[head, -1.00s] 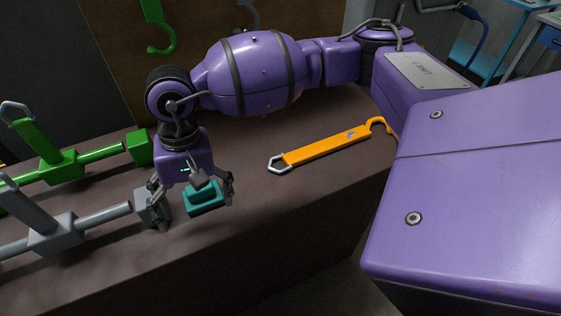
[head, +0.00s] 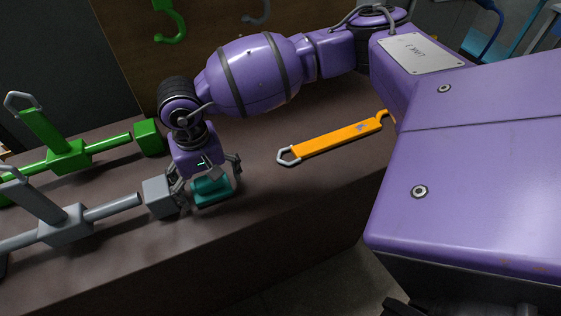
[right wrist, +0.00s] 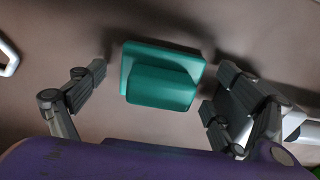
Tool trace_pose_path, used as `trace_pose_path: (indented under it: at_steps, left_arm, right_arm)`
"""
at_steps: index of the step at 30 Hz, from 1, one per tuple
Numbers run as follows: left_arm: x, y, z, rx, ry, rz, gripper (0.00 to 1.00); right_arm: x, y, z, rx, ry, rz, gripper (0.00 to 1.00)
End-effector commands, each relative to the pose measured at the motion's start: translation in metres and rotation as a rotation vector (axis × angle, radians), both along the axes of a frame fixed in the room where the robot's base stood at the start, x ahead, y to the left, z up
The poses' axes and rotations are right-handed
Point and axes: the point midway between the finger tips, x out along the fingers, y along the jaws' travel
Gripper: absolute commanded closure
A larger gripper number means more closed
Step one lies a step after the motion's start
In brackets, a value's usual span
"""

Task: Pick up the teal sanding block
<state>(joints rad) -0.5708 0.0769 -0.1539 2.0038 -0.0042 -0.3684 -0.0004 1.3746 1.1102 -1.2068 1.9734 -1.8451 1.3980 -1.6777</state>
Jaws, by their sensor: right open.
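The teal sanding block (head: 214,192) lies on the brown bench top near its front edge. In the right wrist view the block (right wrist: 160,88) shows a wide base and a raised grip, lying slightly turned. My right gripper (head: 207,188) is low over the block, pointing down. In the right wrist view its open fingers (right wrist: 152,88) stand on the left and right sides of the block, with a gap on the left and a smaller one on the right. The head view hides part of the block behind the gripper. My left gripper is not in view.
A grey clamp-like tool (head: 65,225) ends in a grey block (head: 159,196) close beside my right gripper. A similar green tool (head: 68,155) lies behind it. An orange bar with a hook (head: 335,139) lies to the right. The bench (head: 285,187) between is clear.

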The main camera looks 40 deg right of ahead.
Motion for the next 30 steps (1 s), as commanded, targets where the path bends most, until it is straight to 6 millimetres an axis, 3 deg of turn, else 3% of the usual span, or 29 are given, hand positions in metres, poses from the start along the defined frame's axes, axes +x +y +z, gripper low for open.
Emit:
trace_pose_path:
  at_steps: [4,16,25,30]
  left_arm:
    - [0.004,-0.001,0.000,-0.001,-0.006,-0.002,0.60]
    - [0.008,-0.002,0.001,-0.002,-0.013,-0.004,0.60]
    - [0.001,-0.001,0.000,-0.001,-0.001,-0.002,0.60]
    - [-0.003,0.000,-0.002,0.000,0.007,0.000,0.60]
  right_arm:
    - [-0.001,0.000,-0.002,0.000,0.003,-0.001,0.09]
    - [0.000,0.000,0.000,0.001,0.002,-0.001,0.60]
    - [0.001,0.000,0.003,0.002,-0.002,0.000,0.60]
    - [0.002,0.000,0.018,0.001,-0.004,0.000,0.60]
